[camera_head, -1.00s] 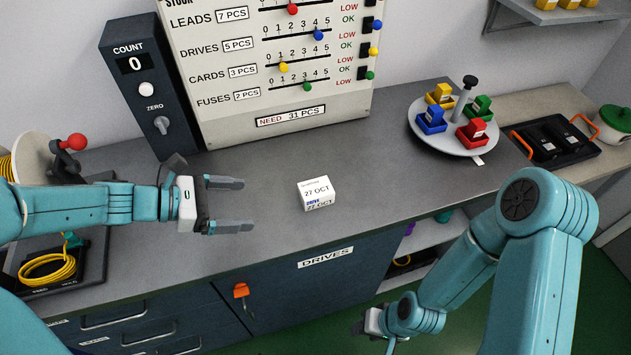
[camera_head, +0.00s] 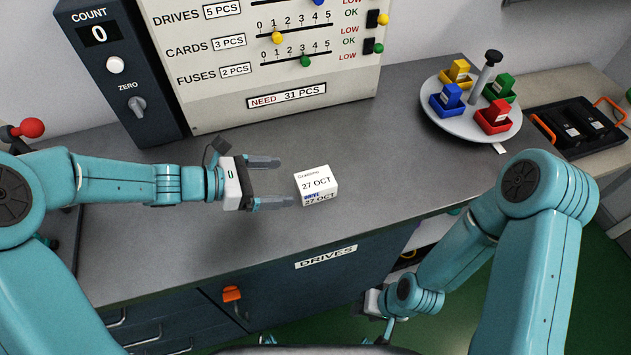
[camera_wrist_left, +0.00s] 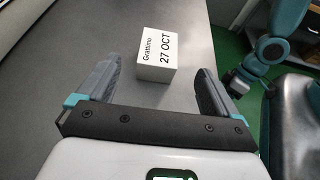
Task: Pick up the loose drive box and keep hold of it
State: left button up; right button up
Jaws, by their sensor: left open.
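The loose drive box (camera_head: 316,185) is a small white box marked "27 OCT" on the grey counter, near its front edge. My left gripper (camera_head: 280,182) is open and empty just left of the box, its fingers pointing at it. In the left wrist view the box (camera_wrist_left: 157,53) stands ahead, roughly between the lines of the two open fingers (camera_wrist_left: 155,85), a little past their tips. The box touches neither finger as far as I can see. My right gripper (camera_head: 383,318) hangs low in front of the counter; its fingers are too small to read.
A stock board (camera_head: 215,100) and a count unit (camera_head: 125,70) stand behind the box. A round turntable (camera_head: 440,112) with coloured holders is at the back right, beside a black tray (camera_head: 572,148). The counter (camera_head: 390,150) around the box is clear.

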aim_at(316, 179)
pick_arm(q)
jog(key=x, duration=0.3)
jog(key=shift+w+f, duration=0.1)
jog(key=shift+w, duration=0.1)
jog(key=p+x, duration=0.1)
jog(key=x, duration=0.3)
jog(key=shift+d, duration=0.4)
jog(key=shift+w+d+f, duration=0.1)
jog(key=c, duration=1)
